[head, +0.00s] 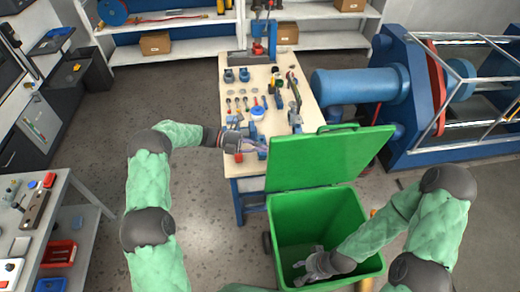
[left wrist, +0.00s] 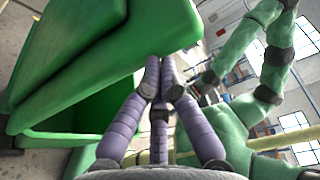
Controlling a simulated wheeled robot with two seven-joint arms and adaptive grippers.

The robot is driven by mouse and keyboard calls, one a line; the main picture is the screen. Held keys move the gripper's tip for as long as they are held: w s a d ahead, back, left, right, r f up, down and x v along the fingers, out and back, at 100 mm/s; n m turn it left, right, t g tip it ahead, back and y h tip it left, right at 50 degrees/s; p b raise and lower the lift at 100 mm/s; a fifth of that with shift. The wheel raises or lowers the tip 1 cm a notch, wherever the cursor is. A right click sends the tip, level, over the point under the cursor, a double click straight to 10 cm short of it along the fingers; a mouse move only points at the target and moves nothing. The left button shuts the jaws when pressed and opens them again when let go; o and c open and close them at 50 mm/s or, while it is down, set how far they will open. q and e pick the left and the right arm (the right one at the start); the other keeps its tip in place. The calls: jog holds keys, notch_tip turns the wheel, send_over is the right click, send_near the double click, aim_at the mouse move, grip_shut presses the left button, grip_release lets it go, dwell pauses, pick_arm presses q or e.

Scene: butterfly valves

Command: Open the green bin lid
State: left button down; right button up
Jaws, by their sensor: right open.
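The green bin (head: 275,225) stands on the floor in the lower middle of the head view. Its green lid (head: 325,158) is raised, tilted up at the back, with the bin's mouth uncovered. My left gripper (head: 262,147) is at the lid's upper left edge. In the left wrist view its purple fingers (left wrist: 160,68) converge by the lid's edge (left wrist: 160,25); whether they touch or grip it is unclear. The bin's body (left wrist: 45,145) shows lower left there. My right gripper (head: 308,265) is open, over or inside the bin's mouth; its exact depth is hard to tell.
A workbench (head: 240,165) with tools and valve parts stands behind the lid. A large blue machine (head: 410,85) is at the right. A side table (head: 50,215) with red and blue trays stands at the left. Floor (head: 105,130) is clear between table and workbench.

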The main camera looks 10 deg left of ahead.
pick_arm(q)
jog(key=shift+d, duration=0.15)
jog(key=a, duration=1.2)
jog(key=shift+s+r, duration=0.15)
jog(key=shift+r, duration=0.25)
jog(key=shift+a+r, duration=0.1)
jog(key=shift+a, duration=0.05)
